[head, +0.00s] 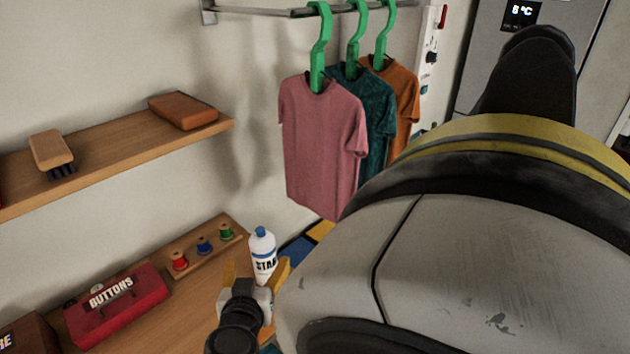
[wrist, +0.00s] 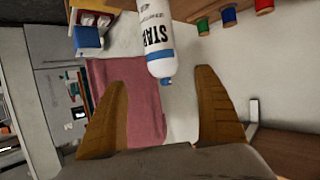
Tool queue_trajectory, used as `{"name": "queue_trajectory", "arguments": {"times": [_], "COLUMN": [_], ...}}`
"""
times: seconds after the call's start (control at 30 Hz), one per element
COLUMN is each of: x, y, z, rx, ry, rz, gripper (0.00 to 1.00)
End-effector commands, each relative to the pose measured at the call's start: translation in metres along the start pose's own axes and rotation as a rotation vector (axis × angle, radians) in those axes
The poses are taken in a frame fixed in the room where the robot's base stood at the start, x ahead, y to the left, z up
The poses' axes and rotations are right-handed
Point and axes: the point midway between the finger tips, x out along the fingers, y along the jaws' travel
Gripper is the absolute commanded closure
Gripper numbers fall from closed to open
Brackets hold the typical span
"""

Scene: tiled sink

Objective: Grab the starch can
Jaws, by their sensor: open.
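The starch can (head: 263,255) is a white bottle with a blue cap and dark lettering. It stands upright at the right end of the wooden counter in the head view. My gripper (head: 256,272) is open right at it, with one yellow finger to each side in that picture. In the wrist view the can (wrist: 156,40) appears upside down, its cap pointing toward the gap between the open fingers (wrist: 165,105). The can lies beyond the fingertips there, and no contact shows. The can's lower part is cut off by the wrist picture's top edge.
Spools (head: 204,246) on a small rack stand left of the can. A red buttons box (head: 118,305) is farther left. A wall shelf (head: 110,160) with a brush and a brown block is above. Shirts (head: 325,140) hang from a rail right of the shelf.

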Motion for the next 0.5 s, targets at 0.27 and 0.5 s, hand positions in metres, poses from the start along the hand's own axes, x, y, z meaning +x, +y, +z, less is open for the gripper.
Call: {"name": "queue_trajectory", "arguments": {"times": [0.27, 0.5], "x": [0.036, 0.057], "y": [-0.007, -0.007], "z": [0.005, 0.003], "rx": [0.008, 0.007], "ry": [0.016, 0.015], "rz": [-0.008, -0.009], "gripper": [0.19, 0.19]}}
